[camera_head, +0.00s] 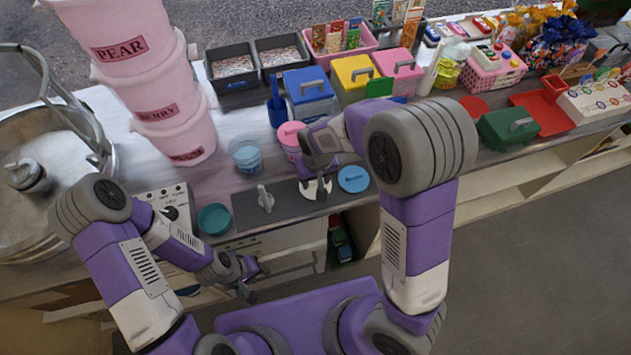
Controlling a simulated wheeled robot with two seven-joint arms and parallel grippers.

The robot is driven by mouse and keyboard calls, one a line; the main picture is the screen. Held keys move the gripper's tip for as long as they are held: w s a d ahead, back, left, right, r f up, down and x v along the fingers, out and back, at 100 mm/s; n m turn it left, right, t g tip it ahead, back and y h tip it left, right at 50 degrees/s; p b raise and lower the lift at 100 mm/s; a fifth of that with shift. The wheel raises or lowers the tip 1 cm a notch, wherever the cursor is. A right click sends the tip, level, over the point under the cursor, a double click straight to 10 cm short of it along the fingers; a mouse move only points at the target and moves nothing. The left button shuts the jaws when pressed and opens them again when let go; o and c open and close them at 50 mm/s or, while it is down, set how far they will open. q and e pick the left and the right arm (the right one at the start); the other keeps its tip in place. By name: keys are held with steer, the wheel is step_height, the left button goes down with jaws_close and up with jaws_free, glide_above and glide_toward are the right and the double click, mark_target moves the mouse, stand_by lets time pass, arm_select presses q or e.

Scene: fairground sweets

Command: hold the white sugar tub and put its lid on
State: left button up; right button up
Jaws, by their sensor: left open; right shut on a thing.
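A round white piece (314,190) shows under the fingers of my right gripper (315,184), at the right end of a dark grey panel. I cannot tell whether it is the white tub's top or its lid. My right gripper is shut on it, and the fingers cover part of it. No other clearly white tub shows. My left gripper (248,280) is open and empty, low in front of the counter, apart from the white piece.
A clear bluish tub (246,157) and a pink tub (289,132) stand behind. A blue lid (354,179) lies right of the white piece; a teal disc (214,219) lies left. A grey upright handle (265,198) stands on the dark panel (245,215). Pink buckets (185,140) tower at left.

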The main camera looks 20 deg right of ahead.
mark_target(316, 182)
step_height(316, 182, up, 8)
steer(key=shift+f+p, duration=0.25)
steer(key=shift+p, duration=0.55)
